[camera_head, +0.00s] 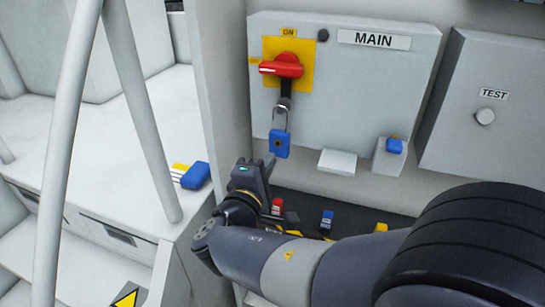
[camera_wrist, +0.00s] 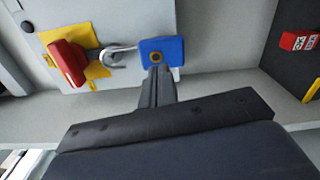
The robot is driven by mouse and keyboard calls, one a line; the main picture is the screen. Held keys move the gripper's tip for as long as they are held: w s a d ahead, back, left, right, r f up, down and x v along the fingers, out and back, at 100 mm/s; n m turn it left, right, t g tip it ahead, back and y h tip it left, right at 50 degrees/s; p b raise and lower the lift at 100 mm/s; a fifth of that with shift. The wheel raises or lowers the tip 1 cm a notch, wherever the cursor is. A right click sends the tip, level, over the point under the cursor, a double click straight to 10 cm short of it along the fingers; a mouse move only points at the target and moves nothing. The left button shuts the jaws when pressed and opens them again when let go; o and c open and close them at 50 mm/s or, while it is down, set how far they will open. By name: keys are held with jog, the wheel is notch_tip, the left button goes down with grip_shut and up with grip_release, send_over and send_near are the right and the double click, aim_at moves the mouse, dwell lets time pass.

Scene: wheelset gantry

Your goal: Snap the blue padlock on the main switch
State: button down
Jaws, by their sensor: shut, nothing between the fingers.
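The blue padlock (camera_head: 280,144) hangs by its shackle at the grey hasp (camera_head: 284,103) below the red main switch handle (camera_head: 283,66) on its yellow plate. The wrist view shows the padlock body (camera_wrist: 162,51), the metal shackle (camera_wrist: 120,48) and the red handle (camera_wrist: 67,62). I cannot tell whether the shackle is fully seated in the body. My gripper (camera_head: 268,163) is shut and empty, just below the padlock. In the wrist view its fingertips (camera_wrist: 158,70) overlap the padlock's bottom edge; touching or slightly apart cannot be told.
A blue item (camera_head: 394,145) sits on a small block at the panel's right, beside a white ledge (camera_head: 338,161). Red (camera_head: 277,206) and blue (camera_head: 327,219) padlocks are on the dark strip below. A blue and yellow item (camera_head: 195,175) lies left, near grey rails (camera_head: 141,110).

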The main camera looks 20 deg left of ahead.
jog(key=s, duration=0.7)
jog(key=shift+a+b, duration=0.25)
jog(key=shift+b, duration=0.05)
jog(key=shift+s, duration=0.15)
